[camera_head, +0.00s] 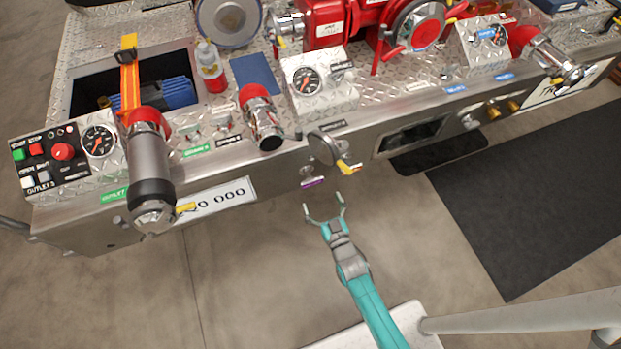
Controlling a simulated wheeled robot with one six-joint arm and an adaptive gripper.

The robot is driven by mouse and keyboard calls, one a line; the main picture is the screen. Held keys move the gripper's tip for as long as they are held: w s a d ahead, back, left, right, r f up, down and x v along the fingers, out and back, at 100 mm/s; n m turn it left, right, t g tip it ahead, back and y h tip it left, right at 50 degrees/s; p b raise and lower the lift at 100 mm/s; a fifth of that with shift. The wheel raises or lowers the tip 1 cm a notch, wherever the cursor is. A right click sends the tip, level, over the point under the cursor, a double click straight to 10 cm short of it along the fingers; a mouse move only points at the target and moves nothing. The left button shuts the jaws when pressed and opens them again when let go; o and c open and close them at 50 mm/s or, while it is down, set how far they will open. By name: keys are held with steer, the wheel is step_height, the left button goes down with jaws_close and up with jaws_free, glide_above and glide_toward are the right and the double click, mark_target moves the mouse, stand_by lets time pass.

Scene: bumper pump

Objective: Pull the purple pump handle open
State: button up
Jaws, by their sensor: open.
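A small purple piece (313,183) shows on the lower front edge of the metal bumper (275,178), just under a small round metal fitting (307,170). I cannot tell whether the purple piece is a label or the handle itself. My gripper (324,205) is open and empty. Its two fingertips point toward the bumper and appear just below the purple piece in the picture, with a gap between. My teal arm reaches up to it from the bottom edge.
A large metal nozzle (150,180) juts out at left. A control panel (45,160) is further left. A dark mat (535,190) lies on the floor at right.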

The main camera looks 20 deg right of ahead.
mark_target(313, 182)
steer(key=w, duration=0.8)
steer(key=shift+w, duration=0.2)
